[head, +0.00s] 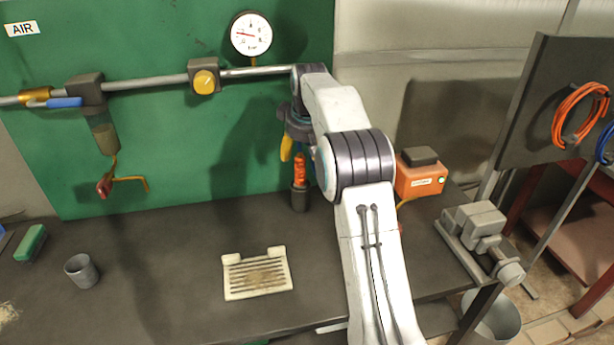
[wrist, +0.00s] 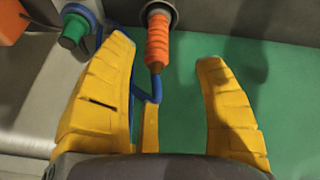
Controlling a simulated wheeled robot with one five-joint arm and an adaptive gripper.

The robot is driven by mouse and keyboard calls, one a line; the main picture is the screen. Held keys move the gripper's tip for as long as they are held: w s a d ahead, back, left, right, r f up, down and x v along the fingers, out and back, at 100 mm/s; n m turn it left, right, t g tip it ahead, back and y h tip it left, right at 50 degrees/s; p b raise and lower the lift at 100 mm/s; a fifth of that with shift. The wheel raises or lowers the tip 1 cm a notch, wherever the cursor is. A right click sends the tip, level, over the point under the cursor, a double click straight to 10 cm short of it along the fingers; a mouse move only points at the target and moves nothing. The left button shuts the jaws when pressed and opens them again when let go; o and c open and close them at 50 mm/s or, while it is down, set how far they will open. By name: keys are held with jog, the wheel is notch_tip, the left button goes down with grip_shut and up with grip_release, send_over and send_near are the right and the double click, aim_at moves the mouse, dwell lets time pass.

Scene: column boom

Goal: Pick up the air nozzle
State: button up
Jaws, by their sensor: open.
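The orange ribbed piece that I take to be the air nozzle (wrist: 158,42) has one end in a dark round holder (wrist: 160,12) and a blue hose at its other end. It also shows in the head view (head: 300,172), upright above the grey holder (head: 299,200). My gripper (wrist: 163,53) is open, with its yellow fingers on either side of the nozzle in the picture. A gap shows on both sides, wider on the right. In the head view my arm partly hides the gripper (head: 299,153).
A green cylinder (wrist: 74,32) with a blue band is close to my left finger in the wrist view. An orange box (head: 420,178) is right of my arm. A slatted tray (head: 257,274) and grey cup (head: 82,271) stand on the dark bench. A pipe with a gauge (head: 251,35) runs above.

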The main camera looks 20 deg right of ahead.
aim_at(301, 158)
jog(key=shift+w+d+f, duration=0.2)
jog(key=shift+w+d, duration=0.05)
jog(key=shift+w+d+f+p, duration=0.15)
jog(key=shift+w+f+p, duration=0.15)
jog(key=shift+f+p, duration=0.2)
jog(key=shift+w+f, duration=0.2)
jog(key=shift+f, duration=0.25)
jog(key=p+x, duration=0.2)
jog(key=p, duration=0.2)
jog(key=shift+w+f+p, duration=0.2)
jog(key=shift+w+p, duration=0.05)
jog(key=shift+p, duration=0.1)
jog(key=shift+p+x, duration=1.15)
jog(key=shift+x, duration=0.15)
jog(key=shift+o, duration=0.3)
grip_shut()
